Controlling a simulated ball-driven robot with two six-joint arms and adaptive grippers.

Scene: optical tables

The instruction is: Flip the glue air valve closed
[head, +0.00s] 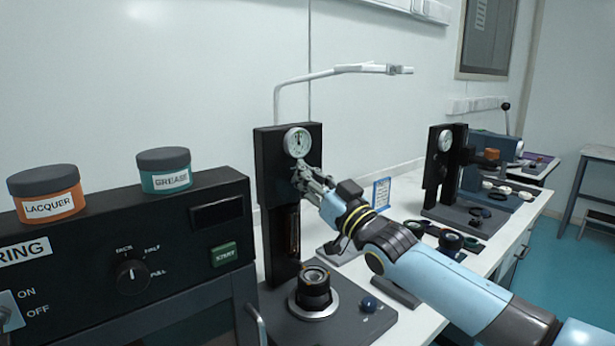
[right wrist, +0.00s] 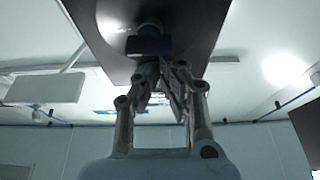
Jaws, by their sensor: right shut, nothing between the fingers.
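The black upright stand (head: 269,165) carries a round white pressure gauge (head: 297,142) near its top. My right gripper (head: 303,176) is at the stand's face, just below the gauge. Its fingers are shut with nothing between them. They cover that part of the stand, so the glue air valve cannot be made out in the head view. In the right wrist view a dark blue fitting (right wrist: 150,44) on a dark panel lies just beyond the closed right fingertips (right wrist: 161,72). It may be the valve; its position and any contact are unclear. My left gripper is out of view.
A black control box (head: 90,260) with lacquer (head: 47,194) and grease (head: 165,170) jars stands left. A second gauge stand (head: 442,165) is farther right on the white bench.

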